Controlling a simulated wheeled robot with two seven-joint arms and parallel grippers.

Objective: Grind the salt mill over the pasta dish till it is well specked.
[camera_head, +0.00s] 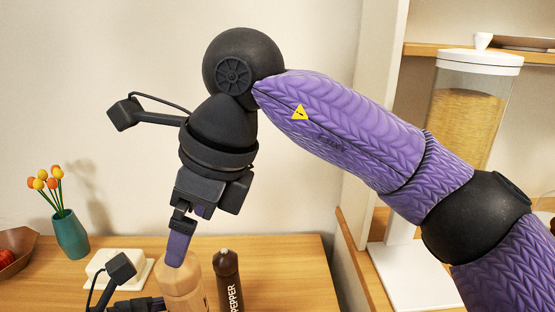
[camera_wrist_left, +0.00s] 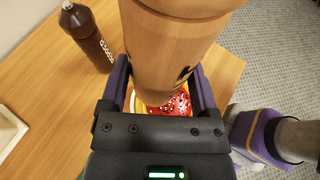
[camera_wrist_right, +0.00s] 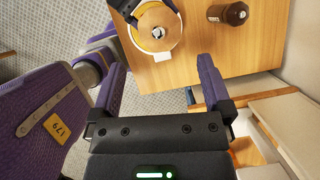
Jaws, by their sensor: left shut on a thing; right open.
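The salt mill (camera_head: 180,284) is pale wood and stands upright in my left gripper (camera_wrist_left: 160,72), which is shut on its body. It fills the top of the left wrist view (camera_wrist_left: 185,35); its knob end shows from above in the right wrist view (camera_wrist_right: 157,32). Below it, the pasta dish (camera_wrist_left: 180,104) shows red sauce with white specks and some yellow; the mill hides much of it. My right gripper (camera_head: 180,246) points down just above the mill's top, open and empty; its fingers also show apart in the right wrist view (camera_wrist_right: 159,65).
A dark bottle-shaped mill marked PEPPER (camera_head: 229,281) stands right of the salt mill. A white butter dish (camera_head: 119,262), a teal vase of flowers (camera_head: 70,236) and a brown bowl (camera_head: 16,246) are at left. A tall pasta dispenser (camera_head: 470,100) stands right. The rear right tabletop (camera_head: 290,265) is clear.

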